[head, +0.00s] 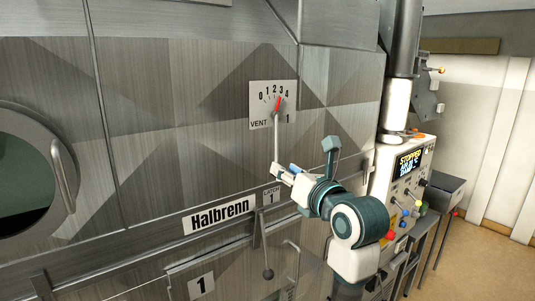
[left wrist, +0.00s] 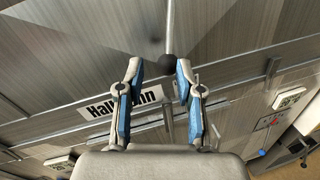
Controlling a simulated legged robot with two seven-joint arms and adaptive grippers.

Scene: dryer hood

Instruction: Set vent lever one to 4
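Vent lever one is a thin light rod (head: 276,145) hanging down from a white dial plate (head: 257,105) marked VENT 1, 0 to 4. Its red pointer (head: 278,104) points up and slightly right, at about 3. In the left wrist view the rod ends in a black ball knob (left wrist: 168,62). My left gripper (head: 276,170) is at the lever's lower end, with fingers spread. In the left wrist view the knob lies between the open fingertips (left wrist: 159,67), nearer the right one; contact cannot be told. My fingers hide the knob in the head view. My right gripper is not in view.
Below are a Halbrenn label (head: 219,216), a latch 1 plate (head: 271,195) and a latch lever with a dark knob (head: 267,273). A round door (head: 35,170) is at left. A control panel (head: 408,165) reading STOPPED stands right, with open floor beyond.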

